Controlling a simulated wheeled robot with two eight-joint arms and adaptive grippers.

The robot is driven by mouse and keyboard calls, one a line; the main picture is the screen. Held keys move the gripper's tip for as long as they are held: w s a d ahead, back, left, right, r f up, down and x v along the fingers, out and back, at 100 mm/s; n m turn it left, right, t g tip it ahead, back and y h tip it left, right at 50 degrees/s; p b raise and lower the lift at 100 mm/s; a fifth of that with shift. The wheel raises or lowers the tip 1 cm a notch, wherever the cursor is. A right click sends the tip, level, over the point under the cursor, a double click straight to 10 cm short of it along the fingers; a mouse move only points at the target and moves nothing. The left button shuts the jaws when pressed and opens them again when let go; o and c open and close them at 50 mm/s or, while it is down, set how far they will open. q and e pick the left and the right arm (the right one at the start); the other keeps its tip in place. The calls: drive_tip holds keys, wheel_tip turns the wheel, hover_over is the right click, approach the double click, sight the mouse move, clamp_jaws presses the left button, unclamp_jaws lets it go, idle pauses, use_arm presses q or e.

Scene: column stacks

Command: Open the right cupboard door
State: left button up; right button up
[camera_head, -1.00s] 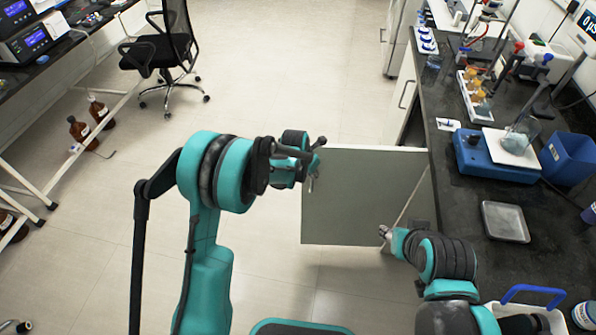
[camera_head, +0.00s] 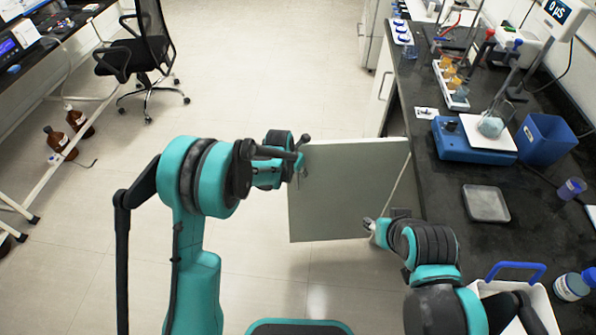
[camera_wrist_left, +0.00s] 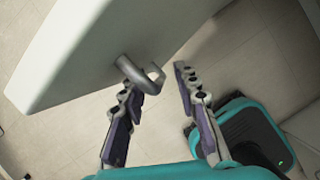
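The right cupboard door (camera_head: 345,190) is a flat grey panel with a pale top edge. It stands swung out from the bench front, over the floor. My left gripper (camera_head: 301,163) is at the door's free edge. In the left wrist view the left gripper (camera_wrist_left: 157,82) has its fingers spread apart. The metal bar handle (camera_wrist_left: 142,75) on the door sits close to the left fingertip, and I cannot tell whether they touch. My right gripper (camera_head: 372,228) is small, near the door's lower right, by the cupboard opening. Its finger state is unclear.
The dark bench top (camera_head: 440,190) runs along the right, with a blue stirrer (camera_head: 470,145), a metal tray (camera_head: 486,203) and a white basket (camera_head: 530,305). An office chair (camera_head: 150,55) and brown bottles (camera_head: 60,143) are at the left. The floor between is clear.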

use_arm(q)
drive_tip(key=v, duration=1.2)
drive_tip(key=s+a+r+m+t+y, duration=0.1)
drive_tip(key=s+a+r+m, duration=0.7)
drive_tip(key=s+m, duration=0.45)
drive_tip(key=s+a+m+t+y, duration=0.1)
drive_tip(key=s+a+m, duration=0.4)
drive_tip(key=s+m, duration=0.8)
drive_tip(key=shift+m+t, duration=0.6)
drive_tip(key=shift+m, duration=1.75)
